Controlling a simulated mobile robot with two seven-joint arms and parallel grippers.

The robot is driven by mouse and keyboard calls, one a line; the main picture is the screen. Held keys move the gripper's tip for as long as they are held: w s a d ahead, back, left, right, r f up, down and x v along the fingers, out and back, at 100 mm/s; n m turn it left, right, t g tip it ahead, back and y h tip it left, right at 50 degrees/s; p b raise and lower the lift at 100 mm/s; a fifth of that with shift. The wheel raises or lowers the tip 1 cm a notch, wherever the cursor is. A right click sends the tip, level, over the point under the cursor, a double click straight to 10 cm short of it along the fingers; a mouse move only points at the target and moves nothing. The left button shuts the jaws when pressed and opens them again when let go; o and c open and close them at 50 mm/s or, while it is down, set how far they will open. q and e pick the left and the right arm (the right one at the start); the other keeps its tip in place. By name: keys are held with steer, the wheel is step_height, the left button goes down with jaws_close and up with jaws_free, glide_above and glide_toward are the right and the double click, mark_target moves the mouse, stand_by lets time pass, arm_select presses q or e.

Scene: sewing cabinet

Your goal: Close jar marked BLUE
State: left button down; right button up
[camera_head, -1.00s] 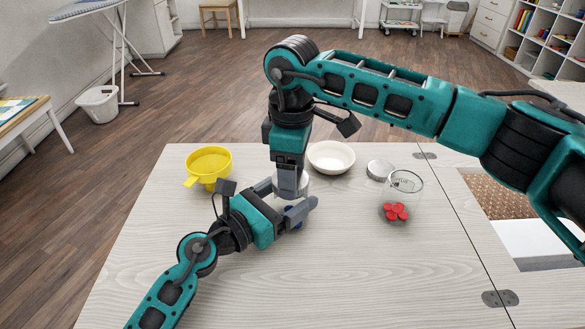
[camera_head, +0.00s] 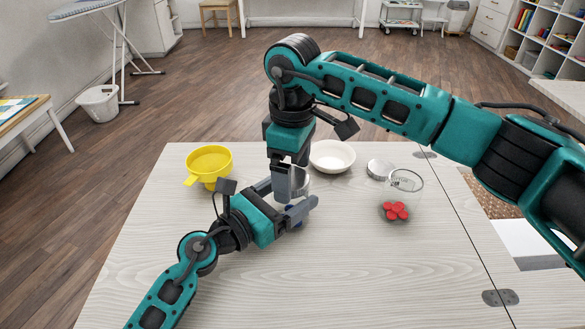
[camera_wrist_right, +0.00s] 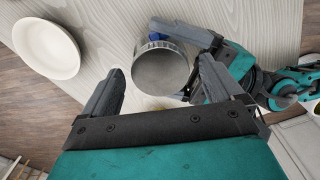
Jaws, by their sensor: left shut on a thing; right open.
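The jar with blue contents (camera_head: 296,222) stands on the table, mostly hidden by my left gripper (camera_head: 289,201), which is shut around it. A silver metal lid (camera_wrist_right: 160,68) sits at the jar's top in the right wrist view; a bit of blue (camera_wrist_right: 155,36) shows past its edge. Whether the lid is fully seated cannot be told. My right gripper (camera_head: 291,184) points down over the lid. In the right wrist view, my right gripper (camera_wrist_right: 160,82) is open, its fingers on either side of the lid with gaps.
A white bowl (camera_head: 331,157) is behind the grippers, and a yellow funnel-like vessel (camera_head: 209,165) is at back left. The table's front is clear.

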steer(key=shift+r, duration=2.25)
steer(key=shift+c, duration=0.2)
